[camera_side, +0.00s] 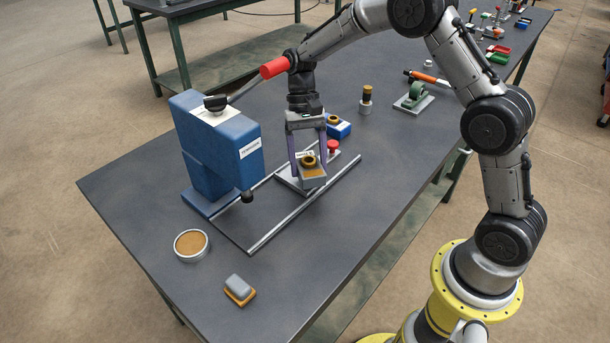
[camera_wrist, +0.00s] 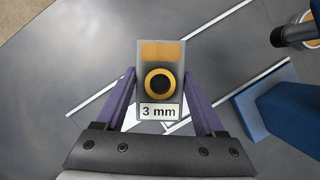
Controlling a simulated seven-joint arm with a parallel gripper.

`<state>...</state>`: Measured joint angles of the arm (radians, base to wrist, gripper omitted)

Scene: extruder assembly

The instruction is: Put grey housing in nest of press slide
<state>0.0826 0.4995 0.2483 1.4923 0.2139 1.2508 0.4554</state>
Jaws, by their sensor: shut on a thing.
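The grey housing (camera_side: 313,179) is a small block with a brass ring around a dark bore, an orange patch and a "3 mm" label. It also shows in the wrist view (camera_wrist: 144,68). My gripper (camera_side: 309,167) is shut on it, with the purple fingers on either side. The press slide (camera_side: 286,183) is a light plate on two rails, below and behind the housing in the side view. Its nest is hidden by the housing and fingers. I cannot tell whether the housing touches the slide.
The blue press (camera_side: 215,150), with a red-handled lever (camera_side: 273,68), stands left of the slide. A red knob (camera_side: 333,147) and a blue block (camera_side: 340,129) are close behind my gripper. A round dish (camera_side: 191,244) and a grey-and-orange brush (camera_side: 239,288) lie at the front.

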